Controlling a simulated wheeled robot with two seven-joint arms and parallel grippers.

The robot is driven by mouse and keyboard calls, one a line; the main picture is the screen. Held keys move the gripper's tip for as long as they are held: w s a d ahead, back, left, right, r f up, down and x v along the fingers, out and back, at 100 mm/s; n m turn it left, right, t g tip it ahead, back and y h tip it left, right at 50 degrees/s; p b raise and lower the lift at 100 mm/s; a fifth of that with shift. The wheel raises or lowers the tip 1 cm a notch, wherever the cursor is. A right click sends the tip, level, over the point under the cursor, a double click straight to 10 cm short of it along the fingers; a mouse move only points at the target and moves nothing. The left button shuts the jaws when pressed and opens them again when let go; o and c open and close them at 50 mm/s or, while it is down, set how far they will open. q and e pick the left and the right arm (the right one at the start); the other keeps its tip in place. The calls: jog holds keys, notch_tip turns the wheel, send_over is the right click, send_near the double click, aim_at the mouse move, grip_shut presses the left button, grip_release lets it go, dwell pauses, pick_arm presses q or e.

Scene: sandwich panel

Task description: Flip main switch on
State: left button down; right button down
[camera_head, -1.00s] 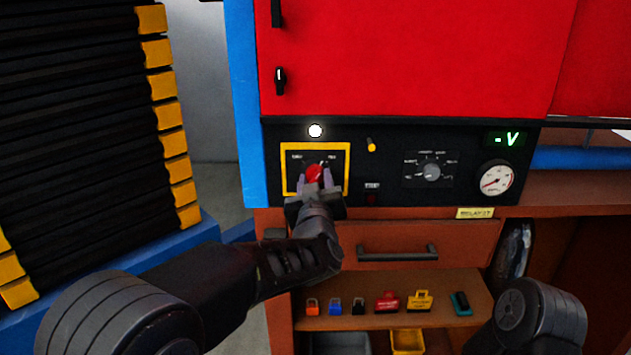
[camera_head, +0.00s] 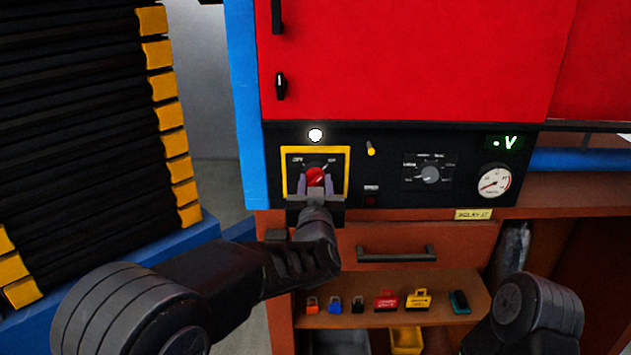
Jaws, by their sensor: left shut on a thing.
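The main switch is a red rotary knob (camera_head: 316,176) inside a yellow-framed plate (camera_head: 346,170) on the black control panel (camera_head: 400,137). My left gripper (camera_head: 316,183) is at the knob, shut on it, with its two fingers on either side. The gripper body hides the lower part of the plate. The small labels above the knob are too blurred to read fully. A white round lamp (camera_head: 316,135) above the plate is bright. My right gripper is out of view; only part of my right arm shows at the bottom right.
A selector dial (camera_head: 429,174), a gauge (camera_head: 495,181) and a green display (camera_head: 503,143) are on the panel's right. A red cabinet door (camera_head: 420,60) is above. A drawer handle (camera_head: 398,254) and a shelf of small padlocks and tags are below.

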pick_arm(q)
jog(key=c, duration=0.9)
grip_release()
jog(key=shift+s+f, duration=0.1)
jog(key=shift+s, duration=0.45)
jog(key=s+b, duration=0.2)
jog(key=s, duration=0.4)
jog(key=shift+s, duration=0.35)
